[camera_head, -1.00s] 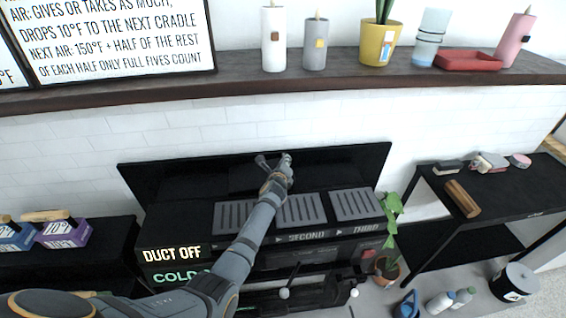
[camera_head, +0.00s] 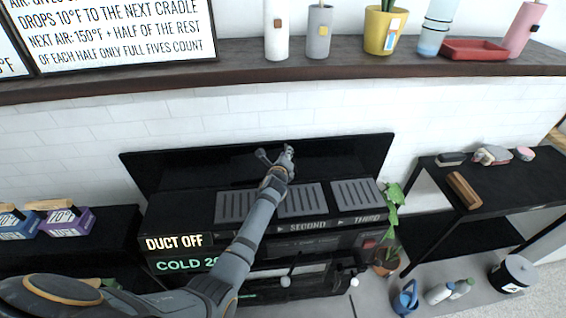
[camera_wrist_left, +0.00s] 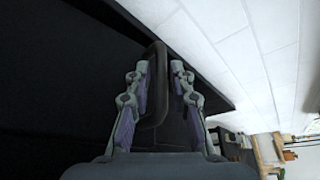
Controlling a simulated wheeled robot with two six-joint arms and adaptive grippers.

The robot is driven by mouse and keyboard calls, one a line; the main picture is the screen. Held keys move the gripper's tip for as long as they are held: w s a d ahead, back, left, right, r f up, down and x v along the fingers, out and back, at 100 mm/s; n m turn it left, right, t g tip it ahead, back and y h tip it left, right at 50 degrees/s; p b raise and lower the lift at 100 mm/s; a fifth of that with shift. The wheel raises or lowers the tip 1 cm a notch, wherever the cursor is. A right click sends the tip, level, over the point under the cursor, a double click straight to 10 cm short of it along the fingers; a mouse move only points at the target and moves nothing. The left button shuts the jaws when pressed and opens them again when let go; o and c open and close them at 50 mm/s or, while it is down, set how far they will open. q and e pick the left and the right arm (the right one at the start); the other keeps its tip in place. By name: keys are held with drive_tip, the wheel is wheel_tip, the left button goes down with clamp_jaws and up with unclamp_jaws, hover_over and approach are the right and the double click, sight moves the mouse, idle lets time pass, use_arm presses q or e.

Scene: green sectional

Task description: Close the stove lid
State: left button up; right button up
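The stove lid (camera_head: 345,152) is a long, glossy black panel standing raised along the back of the black stove (camera_head: 180,207), against the white brick wall. My left gripper (camera_head: 275,156) reaches across the stove top to the front of the lid. In the left wrist view, a dark loop handle (camera_wrist_left: 161,85) on the lid (camera_wrist_left: 60,90) stands between the fingers of the left gripper (camera_wrist_left: 160,75). The fingers are apart, with a gap beside the handle. Whether one finger touches it is unclear. My right gripper is not in view.
Grey slotted grates (camera_head: 303,200) cover the stove top below the raised lid. A dark mantel shelf (camera_head: 200,75) with candles and a yellow pot (camera_head: 384,32) runs above. Black side tables stand left and right (camera_head: 500,190). A plant (camera_head: 390,220) stands at the stove's right.

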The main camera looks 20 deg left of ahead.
use_arm(q)
drive_tip(key=v, duration=0.9)
drive_tip(key=shift+s, duration=0.3)
drive_tip(key=shift+r, duration=0.15)
